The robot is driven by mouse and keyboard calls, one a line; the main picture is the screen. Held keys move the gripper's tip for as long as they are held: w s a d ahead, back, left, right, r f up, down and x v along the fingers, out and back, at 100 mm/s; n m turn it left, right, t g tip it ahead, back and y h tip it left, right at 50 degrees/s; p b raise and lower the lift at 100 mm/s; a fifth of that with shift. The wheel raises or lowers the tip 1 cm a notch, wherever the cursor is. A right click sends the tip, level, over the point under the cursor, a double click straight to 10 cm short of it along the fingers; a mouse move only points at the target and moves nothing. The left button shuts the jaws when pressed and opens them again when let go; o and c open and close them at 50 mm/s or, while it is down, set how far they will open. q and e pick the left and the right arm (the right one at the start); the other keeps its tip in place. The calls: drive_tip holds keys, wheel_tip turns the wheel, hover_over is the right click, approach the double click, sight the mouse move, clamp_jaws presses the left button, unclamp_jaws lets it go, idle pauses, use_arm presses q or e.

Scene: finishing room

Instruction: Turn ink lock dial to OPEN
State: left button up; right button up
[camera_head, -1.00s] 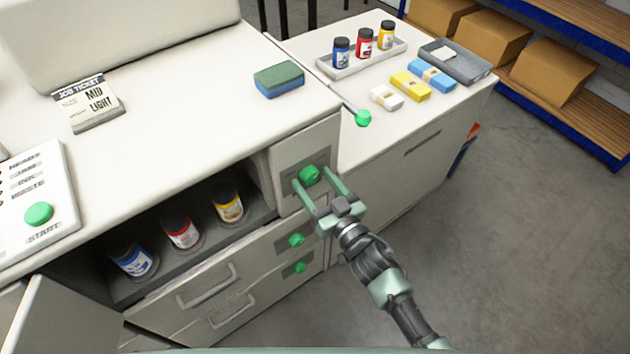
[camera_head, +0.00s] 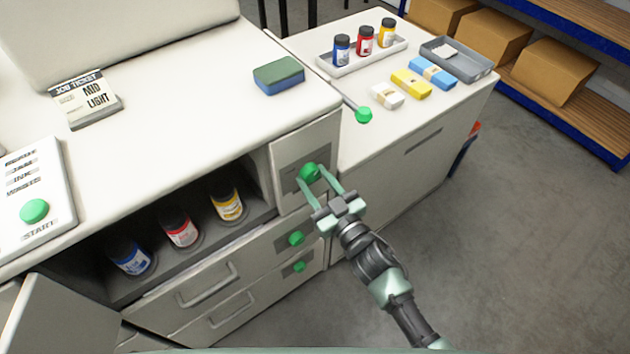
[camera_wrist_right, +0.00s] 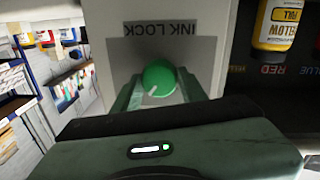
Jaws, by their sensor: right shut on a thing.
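The ink lock dial is a green round knob (camera_head: 310,173) on a grey plate at the right end of the machine's front. In the right wrist view the green dial (camera_wrist_right: 158,78) shows below the upside-down label INK LOCK (camera_wrist_right: 161,28). A pale pointer mark on it points to the lower left in that view. My right gripper (camera_head: 315,178) is shut on the dial, one finger on each side. In the wrist view its fingers (camera_wrist_right: 158,92) flank the knob. No OPEN marking can be read. My left gripper is not in view.
Left of the dial, an open bay holds blue, red and yellow ink bottles (camera_head: 180,230). Two smaller green knobs (camera_head: 296,238) sit below. A green-tipped lever (camera_head: 363,115) sticks out above right. A sponge (camera_head: 279,76) lies on top. The floor at right is clear.

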drive_tip(key=n+b, duration=0.1)
drive_tip(key=n, duration=0.3)
drive_tip(key=shift+f+n+b, duration=0.2)
drive_tip(key=shift+n+b, duration=0.15)
drive_tip(key=shift+n, duration=0.05)
drive_tip(key=n+y+b, duration=0.1)
drive_tip(key=n, duration=0.3)
drive_tip(key=shift+d+n+b, duration=0.1)
drive_tip(key=shift+n+b, duration=0.25)
drive_tip(key=shift+n, duration=0.05)
drive_tip(key=n+b, duration=0.1)
drive_tip(key=n, duration=0.4)
drive_tip(key=shift+w+n+y+b, duration=0.1)
drive_tip(key=shift+n+y+b, duration=0.5)
drive_tip(key=shift+n, duration=1.3)
drive_tip(key=o, duration=1.4)
drive_tip(key=shift+c, duration=0.2)
